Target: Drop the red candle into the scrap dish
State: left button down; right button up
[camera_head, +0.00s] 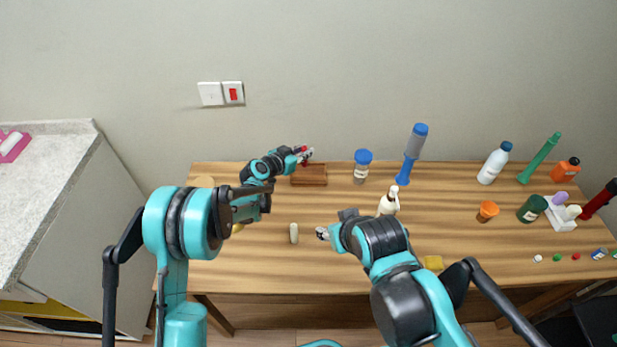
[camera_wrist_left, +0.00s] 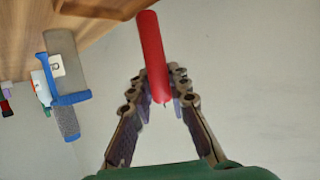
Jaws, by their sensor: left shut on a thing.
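My left gripper (camera_head: 306,156) is shut on the red candle (camera_wrist_left: 153,50). In the left wrist view the candle sticks out from between the two fingertips (camera_wrist_left: 160,92). In the head view only a small bit of red candle (camera_head: 300,149) shows at the gripper. A brown rectangular wooden dish (camera_head: 310,182), which looks like the scrap dish, sits at the table's back edge. The left gripper appears over it, with the candle held above the table. My right gripper (camera_head: 322,233) is low over the front middle of the table; its jaws are too small to read.
A cream cylinder (camera_head: 294,234) stands left of the right gripper. A blue-capped jar (camera_head: 362,167) and a blue-and-grey tool (camera_head: 409,155) stand right of the dish. A cream bottle (camera_head: 388,202) is behind the right arm. Several items crowd the table's right end.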

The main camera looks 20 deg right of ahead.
pick_arm(q)
jog(key=shift+f, duration=0.6)
jog(key=c, duration=1.4)
grip_release()
jog(key=shift+o, duration=0.2)
jog(key=v, duration=1.2)
jog(key=shift+r, duration=0.15)
